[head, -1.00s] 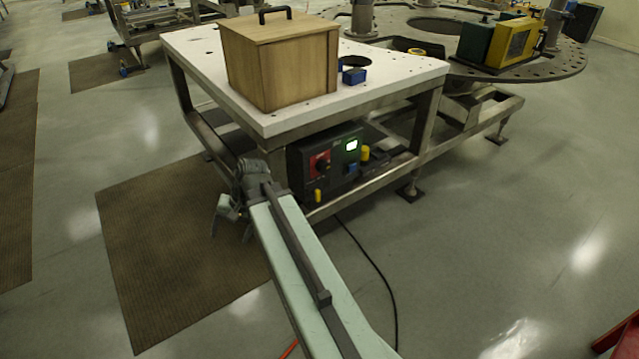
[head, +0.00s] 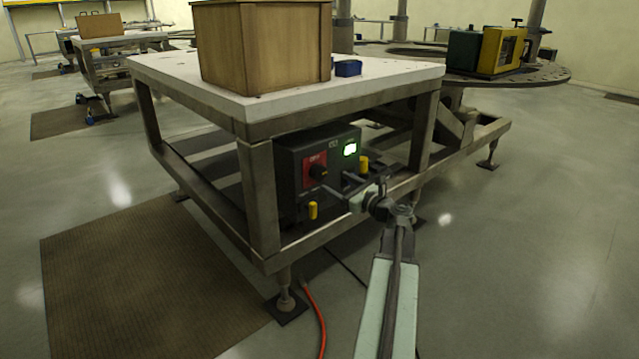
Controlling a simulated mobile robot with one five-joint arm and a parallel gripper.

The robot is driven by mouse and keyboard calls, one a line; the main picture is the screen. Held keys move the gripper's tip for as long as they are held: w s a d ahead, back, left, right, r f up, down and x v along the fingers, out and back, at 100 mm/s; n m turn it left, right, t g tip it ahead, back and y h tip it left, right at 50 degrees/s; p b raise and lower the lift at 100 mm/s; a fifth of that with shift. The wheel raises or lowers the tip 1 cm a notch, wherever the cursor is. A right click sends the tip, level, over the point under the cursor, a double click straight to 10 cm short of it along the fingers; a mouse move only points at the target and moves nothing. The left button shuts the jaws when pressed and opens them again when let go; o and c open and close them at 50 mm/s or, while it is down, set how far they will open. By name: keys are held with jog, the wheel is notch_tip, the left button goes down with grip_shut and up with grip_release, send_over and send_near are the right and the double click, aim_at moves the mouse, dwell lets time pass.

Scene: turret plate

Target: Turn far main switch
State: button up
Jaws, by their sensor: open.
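A main switch (head: 318,172), a black rotary knob on a red plate that seems to read OFF, sits on the front of a black control box (head: 292,192) under the white-topped table. My gripper (head: 336,181) is open and empty in front of the box. Its fingers point up and left toward the panel, with the tips just right of and slightly below the knob. I cannot tell whether a finger touches the panel; the knob is not between the fingers. The gripper hides the lower right part of the box.
A wooden box (head: 265,48) stands on top. A red hose (head: 316,305) lies on the floor.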

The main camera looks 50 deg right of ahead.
aim_at(321, 175)
jog(key=w, duration=0.7)
jog(key=shift+w+d, duration=0.15)
jog(key=shift+d, duration=0.1)
jog(key=c, duration=1.2)
jog(key=shift+a, duration=0.2)
jog(key=shift+c, duration=0.9)
jog(key=shift+d, duration=0.15)
